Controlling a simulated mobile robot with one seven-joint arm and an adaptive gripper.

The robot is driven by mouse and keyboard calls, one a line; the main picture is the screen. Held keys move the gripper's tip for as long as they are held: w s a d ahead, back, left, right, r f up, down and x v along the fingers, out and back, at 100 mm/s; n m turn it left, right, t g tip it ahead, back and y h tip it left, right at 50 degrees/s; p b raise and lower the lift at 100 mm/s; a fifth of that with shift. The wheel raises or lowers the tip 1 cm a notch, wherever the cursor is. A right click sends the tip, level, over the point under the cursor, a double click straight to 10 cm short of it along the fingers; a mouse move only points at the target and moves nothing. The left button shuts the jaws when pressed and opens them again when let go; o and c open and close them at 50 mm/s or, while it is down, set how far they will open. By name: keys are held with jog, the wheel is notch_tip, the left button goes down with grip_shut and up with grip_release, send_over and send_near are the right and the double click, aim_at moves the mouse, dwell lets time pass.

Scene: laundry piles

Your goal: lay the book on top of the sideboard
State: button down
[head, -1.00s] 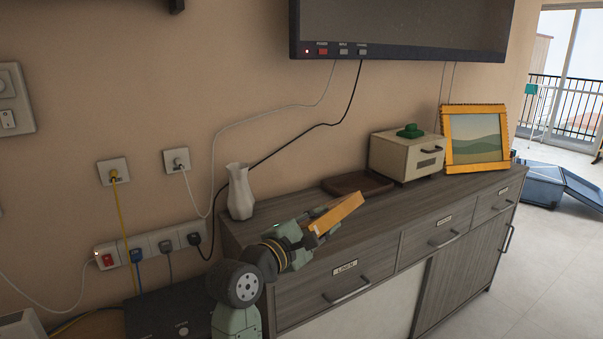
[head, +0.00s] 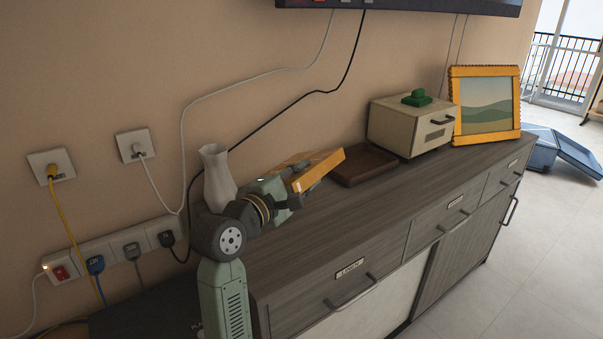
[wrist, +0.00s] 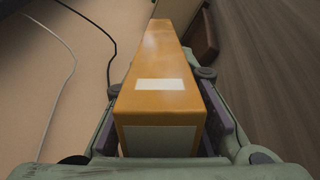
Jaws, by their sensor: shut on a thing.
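An orange book (head: 318,166) is held by my gripper (head: 291,186) over the sideboard (head: 345,235). The wrist view shows the book (wrist: 160,62) between the two fingers, with a pale label on its near end. My gripper (wrist: 170,128) is shut on it. The book is tilted in the head view, and I cannot tell whether its underside touches the sideboard top. The sideboard is grey wood with drawers, and its top has a long bare stretch to the right of my gripper.
A white vase (head: 218,178) stands behind my arm. A dark brown tray (head: 364,166), a cream box (head: 411,127) with a green item (head: 417,98) on it, and an orange-framed picture (head: 486,110) stand farther along the top. Cables (head: 182,150) hang on the wall.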

jog(key=shift+f+b, duration=3.3)
jog(key=shift+f, duration=1.2)
jog(key=c, duration=1.3)
grip_release()
jog(key=shift+o, duration=0.3)
jog(key=v, duration=1.2)
